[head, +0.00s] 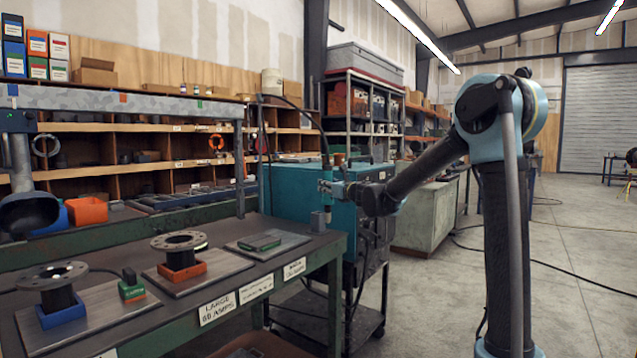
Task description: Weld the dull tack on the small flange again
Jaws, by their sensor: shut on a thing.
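Two dark pipe pieces with round, bolt-holed flanges stand upright on the bench. The left flange (52,275) sits on a blue block, and the middle flange (180,242) on an orange block. I cannot tell surely which is the small one; no tack can be made out on either. My gripper (327,188) is at the bench's right end, in front of the teal machine, well right of both flanges. It is shut on what looks like a welding torch (326,203), with a dark cable arching up behind it. The fingers are small and partly unclear.
The bench (225,285) carries metal plates, a green clamp (131,287) by the left flange and a green block (260,242) on the right plate. A front label (217,308) reads "LARGE 80 AMPS". The teal machine (290,190) stands behind the bench's right end. Open floor lies right.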

